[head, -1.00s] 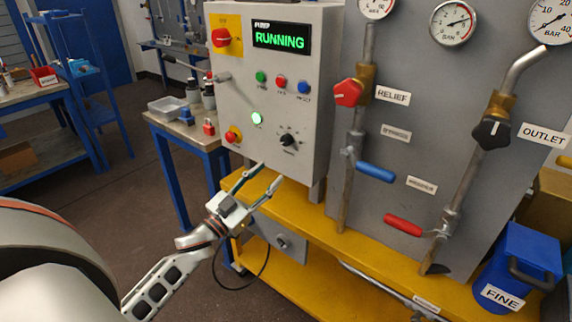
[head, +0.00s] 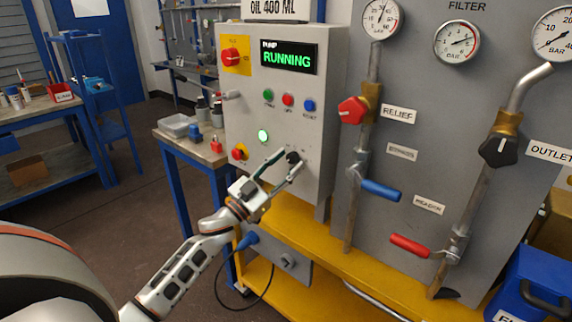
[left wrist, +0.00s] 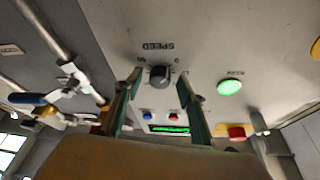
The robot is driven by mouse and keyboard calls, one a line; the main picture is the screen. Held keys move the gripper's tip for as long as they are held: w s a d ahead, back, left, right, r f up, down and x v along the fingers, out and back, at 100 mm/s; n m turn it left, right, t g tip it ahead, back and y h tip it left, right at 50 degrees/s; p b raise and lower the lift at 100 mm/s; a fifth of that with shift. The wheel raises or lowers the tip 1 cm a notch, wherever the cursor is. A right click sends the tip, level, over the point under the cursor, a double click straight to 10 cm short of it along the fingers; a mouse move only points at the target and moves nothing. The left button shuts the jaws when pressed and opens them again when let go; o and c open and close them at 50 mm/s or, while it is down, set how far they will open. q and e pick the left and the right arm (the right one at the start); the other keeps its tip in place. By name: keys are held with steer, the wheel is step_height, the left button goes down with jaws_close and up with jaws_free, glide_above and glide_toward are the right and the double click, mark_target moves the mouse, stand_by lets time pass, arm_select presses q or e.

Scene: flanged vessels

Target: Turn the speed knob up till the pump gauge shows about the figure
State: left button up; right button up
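The black speed knob (head: 293,156) is on the front of the grey pump control box (head: 236,110), low on its right side. It also shows in the left wrist view (left wrist: 159,76), under the word SPEED. My left gripper (head: 290,161) is open at the knob. In the left wrist view its fingertips (left wrist: 165,80) stand on either side of the knob, with a gap at each side. The display (head: 288,58) reads RUNNING. Three round gauges are on the panel: left (head: 381,18), middle (head: 457,41) and right (head: 553,33). I cannot tell which is the pump gauge.
A lit green lamp (head: 263,136) and green, red and blue buttons are near the knob. A red emergency button (head: 239,152) is lower left. The red relief knob (head: 352,110), blue lever (head: 381,190) and red lever (head: 409,246) stand out from the panel at right.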

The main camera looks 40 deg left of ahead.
steer(key=shift+s+d, duration=0.1)
arm_select(q)
steer(key=c, duration=1.1)
steer(key=shift+a+r+m+g+h+p, duration=0.15)
steer(key=shift+m+h, duration=0.1)
steer(key=shift+m, duration=0.25)
steer(key=shift+d+m+g+h+p, duration=0.1)
steer(key=shift+m+h, duration=0.1)
steer(key=shift+m, duration=0.3)
steer(key=shift+a+r+m+g+h+p, duration=0.15)
steer(key=shift+m+h, duration=0.1)
steer(key=shift+m, duration=0.25)
steer(key=m+h, duration=0.1)
steer(key=m, duration=0.2)
steer(key=shift+g+p, duration=0.3)
steer(key=shift+p, duration=0.05)
steer(key=shift+m+h, duration=0.4)
steer(key=shift+m, duration=0.1)
steer(key=shift+f+m+g, duration=0.15)
steer(key=shift+m+g, duration=0.15)
steer(key=shift+m, duration=0.1)
arm_select(e)
steer(key=shift+r, duration=0.3)
steer(key=shift+s, duration=0.1)
